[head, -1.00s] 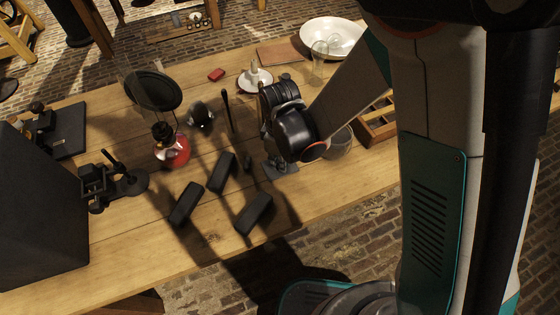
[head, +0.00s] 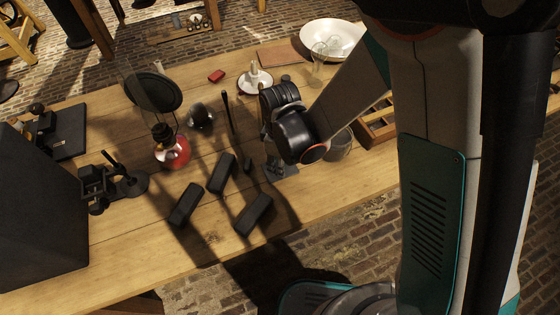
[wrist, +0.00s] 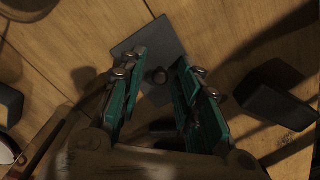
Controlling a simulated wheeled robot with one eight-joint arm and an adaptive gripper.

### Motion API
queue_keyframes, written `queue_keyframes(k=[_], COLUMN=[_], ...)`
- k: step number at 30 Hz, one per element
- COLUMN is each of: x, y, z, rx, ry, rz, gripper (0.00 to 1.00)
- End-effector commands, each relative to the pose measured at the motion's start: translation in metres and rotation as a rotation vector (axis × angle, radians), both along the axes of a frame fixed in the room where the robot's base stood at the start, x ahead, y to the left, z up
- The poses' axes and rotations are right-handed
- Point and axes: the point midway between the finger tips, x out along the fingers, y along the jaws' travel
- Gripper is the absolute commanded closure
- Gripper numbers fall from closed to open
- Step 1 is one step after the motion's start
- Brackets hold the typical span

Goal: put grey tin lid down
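The grey tin lid (wrist: 150,45) is a flat, dark grey square with a small round knob at its middle. In the wrist view it lies under my gripper, apparently flat on the wooden table. In the head view the lid (head: 289,171) shows partly below my gripper (head: 274,166). In the wrist view my gripper (wrist: 158,68) has its two teal-sided fingers spread, one on each side of the knob, with a gap to it. The near part of the lid is hidden by the fingers.
Black blocks (head: 222,173) lie left of the lid, with a dark long-handled tool beside them. A grey round vessel (head: 341,146) and a wooden compartment box (head: 378,132) stand to the right. A red lamp (head: 172,150) is further left. Bare table lies in front.

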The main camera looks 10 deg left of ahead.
Motion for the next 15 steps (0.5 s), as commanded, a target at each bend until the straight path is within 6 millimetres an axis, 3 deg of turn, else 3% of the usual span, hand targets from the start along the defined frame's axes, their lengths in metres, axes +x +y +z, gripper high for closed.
queue_keyframes(k=[15], x=[0.0], y=[0.0], z=[0.099], rx=[0.0], ry=[0.0], rz=[0.0], gripper=[0.69])
